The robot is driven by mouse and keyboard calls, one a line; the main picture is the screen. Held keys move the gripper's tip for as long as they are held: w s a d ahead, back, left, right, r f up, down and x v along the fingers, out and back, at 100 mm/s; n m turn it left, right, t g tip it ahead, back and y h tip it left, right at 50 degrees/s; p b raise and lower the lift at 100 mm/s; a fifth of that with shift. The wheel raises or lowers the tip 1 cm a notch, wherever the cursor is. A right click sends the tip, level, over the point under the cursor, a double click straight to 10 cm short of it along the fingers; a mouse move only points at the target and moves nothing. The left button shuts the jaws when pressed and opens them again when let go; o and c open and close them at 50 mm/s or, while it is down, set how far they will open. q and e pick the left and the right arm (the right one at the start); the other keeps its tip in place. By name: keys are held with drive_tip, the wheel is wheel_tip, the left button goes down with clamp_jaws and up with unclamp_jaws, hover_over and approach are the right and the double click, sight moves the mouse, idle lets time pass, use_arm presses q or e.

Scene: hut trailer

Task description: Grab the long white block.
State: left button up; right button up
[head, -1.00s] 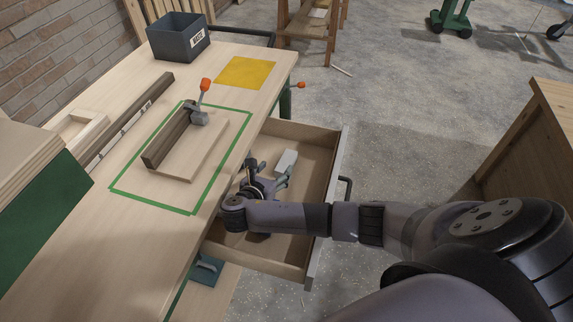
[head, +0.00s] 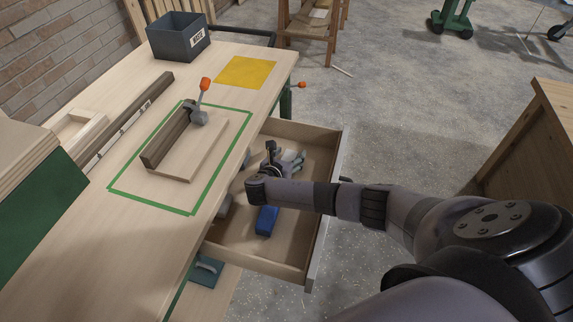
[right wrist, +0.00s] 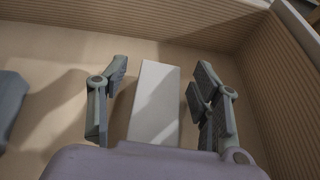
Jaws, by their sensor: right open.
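The long white block (right wrist: 155,100) lies on the drawer floor in the right wrist view, between the two fingers of my open right gripper (right wrist: 160,95). A gap shows on each side of it; neither finger clearly touches it. In the head view my right gripper (head: 287,160) reaches down into the open drawer (head: 280,253). There the block (head: 290,155) is mostly hidden by the gripper. My left gripper is not in view.
A blue object (head: 267,220) and a grey object (head: 224,206) lie in the drawer nearby. The drawer walls stand close around my right gripper. The workbench (head: 125,235) is at the left, with a clamp fixture and a dark bin (head: 178,38).

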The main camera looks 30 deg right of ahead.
drive_tip(key=shift+c, duration=0.3)
drive_tip(key=c, duration=1.2)
